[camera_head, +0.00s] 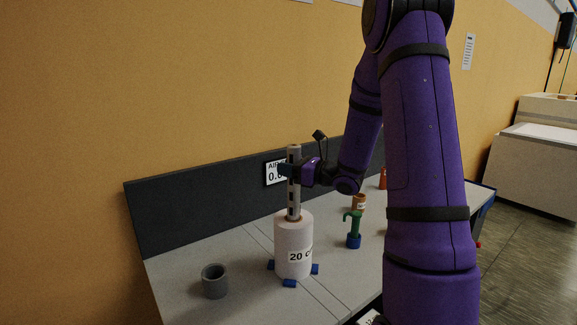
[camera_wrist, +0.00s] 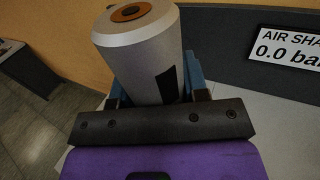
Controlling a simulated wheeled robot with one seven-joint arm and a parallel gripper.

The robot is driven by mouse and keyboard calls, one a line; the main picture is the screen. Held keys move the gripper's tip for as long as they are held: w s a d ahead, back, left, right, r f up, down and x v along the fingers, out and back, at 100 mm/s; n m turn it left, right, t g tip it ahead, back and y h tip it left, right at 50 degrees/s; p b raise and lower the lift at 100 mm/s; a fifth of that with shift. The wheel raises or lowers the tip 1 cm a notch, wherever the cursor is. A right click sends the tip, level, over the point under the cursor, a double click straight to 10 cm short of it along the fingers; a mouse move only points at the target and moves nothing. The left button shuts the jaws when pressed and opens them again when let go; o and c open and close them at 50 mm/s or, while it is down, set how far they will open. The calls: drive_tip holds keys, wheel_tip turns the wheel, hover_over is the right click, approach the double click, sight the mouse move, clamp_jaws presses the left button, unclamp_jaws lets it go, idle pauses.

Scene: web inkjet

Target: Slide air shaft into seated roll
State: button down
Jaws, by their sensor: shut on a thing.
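The air shaft (camera_head: 294,200) is a grey upright cylinder with dark slots along its side. In the wrist view the shaft (camera_wrist: 143,50) shows a silver body, a dark pad and an orange-brown centre in its end. My gripper (camera_head: 292,170) is shut on its upper part, with blue fingers on both sides. The white roll (camera_head: 293,245), labelled "20" with the rest cut off, stands upright between blue blocks (camera_head: 289,283) on the table. The shaft's lower end meets the brown core at the roll's top; I cannot tell how deep it reaches inside.
A grey cup (camera_head: 215,281) stands left of the roll. A green tool on a blue base (camera_head: 353,232) and a brown cylinder (camera_head: 359,202) stand to the right. A dark back panel (camera_head: 190,215) carries an air-shaft pressure sign (camera_wrist: 290,47) reading 0.0.

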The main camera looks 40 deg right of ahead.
sight(289, 203)
drive_tip(key=shift+f, duration=5.9)
drive_tip(key=c, duration=0.5)
unclamp_jaws()
drive_tip(key=shift+c, duration=0.2)
drive_tip(key=shift+s, duration=0.1)
drive_tip(key=v, duration=1)
drive_tip(key=shift+s+d, duration=0.25)
